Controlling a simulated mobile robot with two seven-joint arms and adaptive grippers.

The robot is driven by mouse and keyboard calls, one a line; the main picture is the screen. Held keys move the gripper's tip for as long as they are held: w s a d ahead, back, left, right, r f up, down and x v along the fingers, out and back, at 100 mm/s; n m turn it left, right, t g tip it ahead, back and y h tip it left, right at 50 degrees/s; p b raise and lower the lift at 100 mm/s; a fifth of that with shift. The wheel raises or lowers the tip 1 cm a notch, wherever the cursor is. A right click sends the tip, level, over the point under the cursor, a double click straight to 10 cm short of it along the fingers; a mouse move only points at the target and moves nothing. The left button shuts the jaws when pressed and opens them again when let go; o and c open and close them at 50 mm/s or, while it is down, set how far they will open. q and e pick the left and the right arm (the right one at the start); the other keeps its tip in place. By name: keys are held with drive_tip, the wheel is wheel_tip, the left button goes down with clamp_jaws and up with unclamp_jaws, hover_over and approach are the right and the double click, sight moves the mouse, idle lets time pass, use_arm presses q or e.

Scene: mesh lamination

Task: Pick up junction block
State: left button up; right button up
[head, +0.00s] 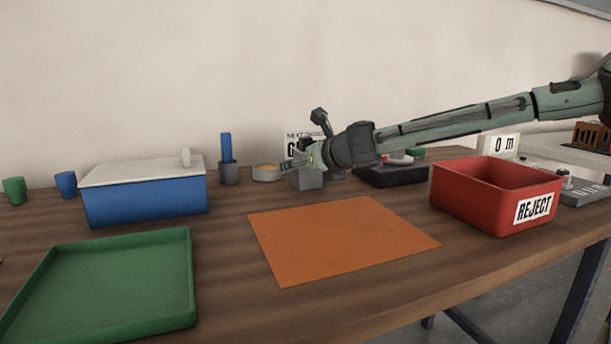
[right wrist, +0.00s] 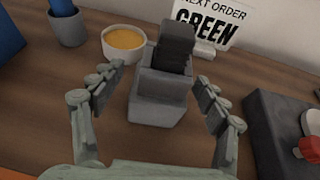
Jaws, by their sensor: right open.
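A grey box-shaped holder (right wrist: 160,98) with a dark ribbed piece (right wrist: 172,50) standing in it is between the fingers of my right gripper (right wrist: 161,76) in the right wrist view. I cannot tell for certain whether either is the junction block. The right gripper is open, with a finger on each side and a visible gap. In the head view, the right gripper (head: 297,163) is over the grey holder (head: 308,181) at the table's back and hides part of it. My left gripper is not in view.
A bowl with orange contents (right wrist: 124,42) and a grey cup (right wrist: 67,27) stand left of the holder. A "GREEN" order card (right wrist: 213,20) is behind it. A dark base (right wrist: 268,130) is at right. The orange mat (head: 340,240) is clear between the green tray (head: 110,285) and red REJECT bin (head: 475,205).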

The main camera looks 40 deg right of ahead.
drive_tip(key=shift+w, duration=0.1)
drive_tip(key=c, duration=1.4)
drive_tip(key=shift+c, duration=0.2)
drive_tip(key=shift+r, duration=0.15)
